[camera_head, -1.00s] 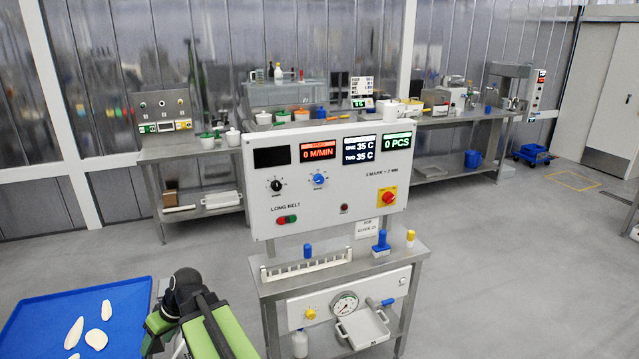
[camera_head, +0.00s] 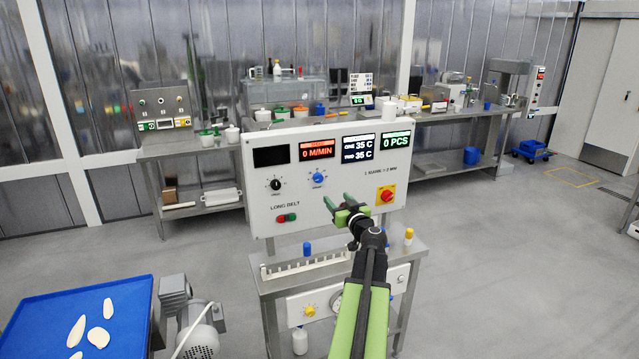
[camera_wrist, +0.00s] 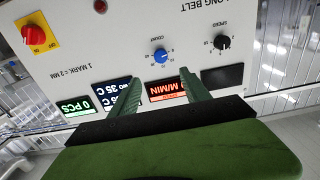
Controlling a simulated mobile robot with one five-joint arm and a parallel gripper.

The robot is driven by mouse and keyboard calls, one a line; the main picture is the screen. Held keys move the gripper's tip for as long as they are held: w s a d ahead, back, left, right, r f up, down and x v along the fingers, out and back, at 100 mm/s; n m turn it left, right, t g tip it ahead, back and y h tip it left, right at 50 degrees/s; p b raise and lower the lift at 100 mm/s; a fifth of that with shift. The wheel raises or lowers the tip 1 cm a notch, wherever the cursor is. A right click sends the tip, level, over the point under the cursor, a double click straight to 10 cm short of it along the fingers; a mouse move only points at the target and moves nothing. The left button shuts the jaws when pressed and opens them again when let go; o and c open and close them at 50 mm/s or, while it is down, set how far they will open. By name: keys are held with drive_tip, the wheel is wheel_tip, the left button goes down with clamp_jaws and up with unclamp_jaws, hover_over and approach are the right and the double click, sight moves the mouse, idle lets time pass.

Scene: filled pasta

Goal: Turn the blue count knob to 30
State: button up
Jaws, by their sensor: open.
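The blue count knob (camera_head: 318,179) sits on the upright white panel (camera_head: 258,205), below the red 0 M/MIN display (camera_head: 317,149). In the wrist view, which shows the panel upside down, the blue knob (camera_wrist: 160,56) has a ring of marks and the label COUNT. Its exact setting is too small to read. My gripper (camera_head: 337,200) is open and empty in front of the panel, below and right of the knob in the head view. In the wrist view my gripper (camera_wrist: 160,76) has its two green fingers spread, with the knob just beyond the gap between their tips.
A black speed knob (camera_head: 274,184) is left of the blue one. A red switch on a yellow plate (camera_head: 386,195) and a red-green button pair (camera_head: 286,218) are nearby. A steel stand (camera_head: 275,285) with a white rack is below. The blue tray (camera_head: 45,310) is at lower left.

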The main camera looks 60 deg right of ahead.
sight(319, 180)
drive_tip(key=x, duration=1.5)
drive_tip(key=shift+w+d, duration=0.15)
drive_tip(key=shift+w, duration=0.25)
clamp_jaws()
